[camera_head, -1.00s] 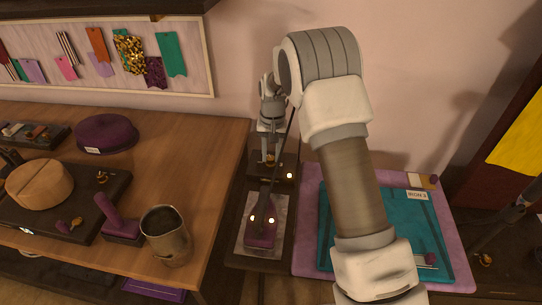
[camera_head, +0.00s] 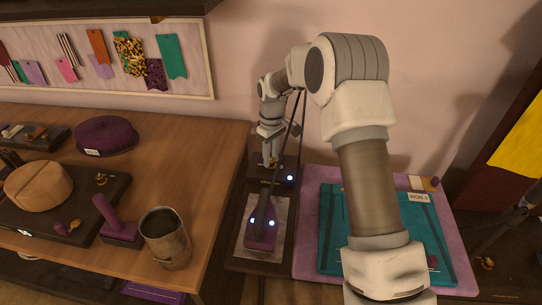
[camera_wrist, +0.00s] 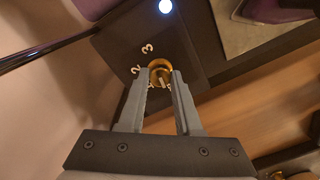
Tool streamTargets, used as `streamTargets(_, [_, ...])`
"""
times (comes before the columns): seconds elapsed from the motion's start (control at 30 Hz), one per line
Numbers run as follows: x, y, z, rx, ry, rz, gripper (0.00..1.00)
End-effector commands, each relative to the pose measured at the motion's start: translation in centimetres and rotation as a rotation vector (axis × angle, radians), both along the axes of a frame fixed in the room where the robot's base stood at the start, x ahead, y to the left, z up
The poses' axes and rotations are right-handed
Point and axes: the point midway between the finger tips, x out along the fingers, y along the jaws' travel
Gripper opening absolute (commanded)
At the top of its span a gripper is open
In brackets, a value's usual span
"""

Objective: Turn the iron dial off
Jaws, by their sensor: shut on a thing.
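The brass dial (camera_wrist: 160,66) sits on a dark panel (camera_wrist: 128,62) with white numerals, 2 and 3 among them, around it. My gripper (camera_wrist: 161,76) has its two fingertips on either side of the dial and is shut on it. In the head view my gripper (camera_head: 269,163) points down at the panel behind the iron, and the dial is mostly hidden there. The purple iron (camera_head: 261,238) rests on a grey plate in front of the panel. Two bluish-white lights glow at the iron, and another lamp (camera_head: 289,178) glows on the panel.
A black cord (camera_head: 287,140) rises from the iron close to my arm. A teal board (camera_head: 330,225) on a pink mat (camera_head: 306,262) lies to the right. A wooden table (camera_head: 195,145) on the left holds a metal mug (camera_head: 166,240) and a purple-handled tool (camera_head: 110,215).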

Motion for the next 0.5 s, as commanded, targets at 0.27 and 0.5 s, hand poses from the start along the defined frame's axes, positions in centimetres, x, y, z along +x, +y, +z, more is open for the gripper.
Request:
streamTargets(0.27, [0.03, 0.04, 0.03, 0.001, -0.001, 0.112, 0.00])
streamTargets(0.5, [0.03, 0.03, 0.01, -0.001, -0.001, 0.143, 0.00])
